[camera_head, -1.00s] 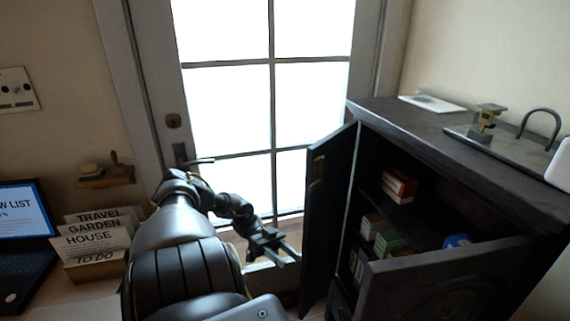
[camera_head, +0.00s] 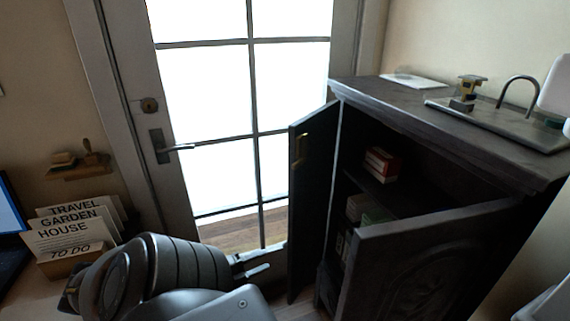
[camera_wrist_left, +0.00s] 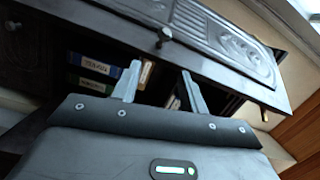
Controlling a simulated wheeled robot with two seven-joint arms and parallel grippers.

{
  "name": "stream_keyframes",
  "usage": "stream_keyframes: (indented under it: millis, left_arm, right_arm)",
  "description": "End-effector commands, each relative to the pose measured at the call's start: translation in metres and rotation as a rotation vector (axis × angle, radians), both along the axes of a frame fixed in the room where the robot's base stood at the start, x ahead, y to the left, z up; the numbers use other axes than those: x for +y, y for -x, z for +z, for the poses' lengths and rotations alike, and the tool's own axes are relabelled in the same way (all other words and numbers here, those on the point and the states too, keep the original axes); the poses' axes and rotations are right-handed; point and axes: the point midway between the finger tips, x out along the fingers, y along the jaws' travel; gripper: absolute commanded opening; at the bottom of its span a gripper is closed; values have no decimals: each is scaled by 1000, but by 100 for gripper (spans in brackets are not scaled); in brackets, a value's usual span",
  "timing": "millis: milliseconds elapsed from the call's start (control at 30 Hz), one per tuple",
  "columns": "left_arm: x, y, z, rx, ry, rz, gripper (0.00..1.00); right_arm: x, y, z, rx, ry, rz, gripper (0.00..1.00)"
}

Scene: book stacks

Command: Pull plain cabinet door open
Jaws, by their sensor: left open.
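The dark cabinet (camera_head: 480,150) stands at the right in the head view, with both doors swung out. Its plain door (camera_head: 311,215), at the cabinet's left, stands well open and carries a small brass handle (camera_head: 299,149). The carved door (camera_head: 430,262) at the right also stands open. My left gripper (camera_head: 258,270) is open and empty, low and left of the plain door, apart from it. In the left wrist view the open fingers (camera_wrist_left: 160,84) point toward the cabinet interior, below a carved door (camera_wrist_left: 215,38) with a knob (camera_wrist_left: 163,37). My right gripper is not in view.
Red-and-white boxes (camera_head: 381,164) sit on a cabinet shelf. A metal tray (camera_head: 500,122) and a paper (camera_head: 415,80) lie on the cabinet top. A glazed door (camera_head: 230,100) with a lever handle (camera_head: 165,147) stands behind. A card holder (camera_head: 75,262) is at the left.

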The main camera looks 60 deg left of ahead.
Motion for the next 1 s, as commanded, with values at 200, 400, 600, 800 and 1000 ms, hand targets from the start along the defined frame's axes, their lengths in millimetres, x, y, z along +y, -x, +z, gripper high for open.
stream_keyframes:
  millis: [200, 400, 600, 800, 1000]
  left_arm:
    - [19, 0, 0, 17, -189, 91, 43]
    - [18, -6, -1, 15, -195, 87, 43]
    - [19, -36, -3, 12, -194, 83, 43]
    - [20, -79, -5, 12, -193, 83, 43]
    - [21, -98, -2, 15, -191, 84, 43]
  right_arm:
    - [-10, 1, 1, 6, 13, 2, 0]
    - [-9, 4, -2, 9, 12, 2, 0]
    - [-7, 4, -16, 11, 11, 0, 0]
    - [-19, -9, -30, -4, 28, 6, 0]
    - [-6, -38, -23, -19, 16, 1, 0]
